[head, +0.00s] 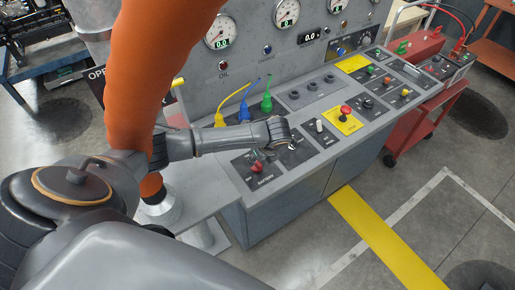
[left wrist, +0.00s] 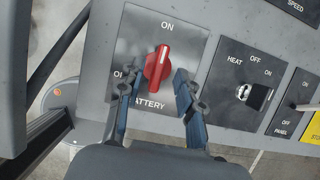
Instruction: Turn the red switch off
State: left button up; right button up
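The red switch (left wrist: 157,65) is a rotary knob on a dark plate marked BATTERY, with ON printed above it and the OFF label at left partly covered. Its white mark points up towards ON. In the head view the red switch (head: 257,168) sits at the near left corner of the console. My left gripper (left wrist: 154,82) is open, its blue-grey fingers on either side of the knob's lower part, with a visible gap at the right. I cannot tell whether the left finger touches it. In the head view the wrist hides most of this gripper. My right gripper is not in view.
The grey console (head: 300,180) carries a HEAT toggle (left wrist: 252,93) right of the battery plate. A red mushroom button on yellow (head: 346,111), more switches and coloured plugs (head: 267,104) stand farther back. Gauges line the rear panel.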

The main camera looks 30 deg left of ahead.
pick_arm(q)
jog(key=shift+a+f, duration=0.3)
jog(key=shift+f, duration=0.5)
jog(key=shift+c, duration=0.2)
grip_shut()
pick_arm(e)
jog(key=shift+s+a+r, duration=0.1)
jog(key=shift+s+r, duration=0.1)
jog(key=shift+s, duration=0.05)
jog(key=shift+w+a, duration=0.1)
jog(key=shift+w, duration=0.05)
